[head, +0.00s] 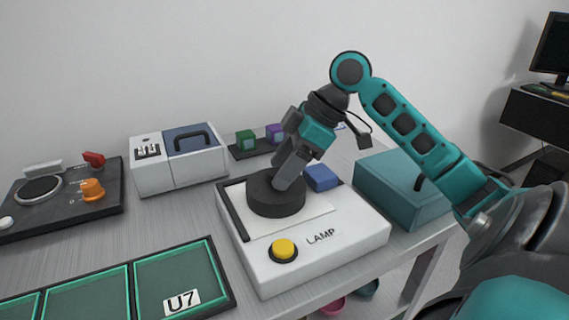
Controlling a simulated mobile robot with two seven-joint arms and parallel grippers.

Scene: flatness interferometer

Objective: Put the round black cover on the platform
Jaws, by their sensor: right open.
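The round black cover (276,204) sits over the white platform (318,206) on top of the box marked LAMP (345,244). It looks level and rests toward the left part of the platform. My right gripper (287,180) comes down at a tilt onto the top of the cover. Its jaws are open around the cover's upper middle, and they hide that part. I cannot tell whether the fingers touch the cover. My left gripper is out of view.
The LAMP box has a yellow button (283,250) in front and a blue block (320,178) behind. A teal box (404,188) stands right, a white case (178,160) behind left, a dark control panel (62,202) far left. Green-floored trays (180,280) lie front left.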

